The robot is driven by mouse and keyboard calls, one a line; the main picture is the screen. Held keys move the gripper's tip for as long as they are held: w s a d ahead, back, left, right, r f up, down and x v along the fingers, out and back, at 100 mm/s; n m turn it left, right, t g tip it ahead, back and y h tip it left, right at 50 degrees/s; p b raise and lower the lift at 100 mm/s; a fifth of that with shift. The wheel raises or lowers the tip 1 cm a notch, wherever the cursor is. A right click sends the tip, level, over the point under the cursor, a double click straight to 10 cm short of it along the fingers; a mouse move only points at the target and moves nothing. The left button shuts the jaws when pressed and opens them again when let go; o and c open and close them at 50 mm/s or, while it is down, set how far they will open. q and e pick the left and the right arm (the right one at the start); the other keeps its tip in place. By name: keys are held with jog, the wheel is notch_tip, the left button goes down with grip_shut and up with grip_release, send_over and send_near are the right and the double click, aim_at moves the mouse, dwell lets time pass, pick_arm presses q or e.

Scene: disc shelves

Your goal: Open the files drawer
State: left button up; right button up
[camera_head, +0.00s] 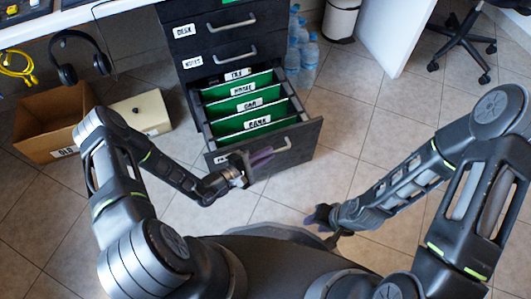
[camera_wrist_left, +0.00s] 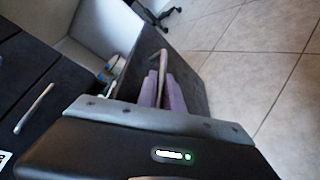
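The files drawer (camera_head: 308,133) is the lowest in the dark drawer unit and is pulled far out. Green hanging folders (camera_head: 240,107) with white tabs show inside it. Its front carries a pale bar handle (camera_head: 287,145), and a white label is partly hidden by my left gripper. My left gripper (camera_head: 262,157) is at the drawer front. In the left wrist view its purple fingers (camera_wrist_left: 163,90) stand on either side of the handle (camera_wrist_left: 161,62), close against it. My right gripper (camera_head: 319,215) hangs low over the floor, away from the drawer; its finger gap is unclear.
Two closed drawers with handles (camera_head: 233,52) are above. A cardboard box (camera_head: 40,115) and a cream box (camera_head: 140,112) stand left on the floor. Water bottles (camera_head: 308,55) and a bin (camera_head: 340,20) are behind right.

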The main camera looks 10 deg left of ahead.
pick_arm(q)
jog(key=o, duration=0.4)
jog(key=shift+o, duration=0.2)
jog(key=p+v, duration=0.2)
jog(key=v, duration=0.6)
dwell(0.4)
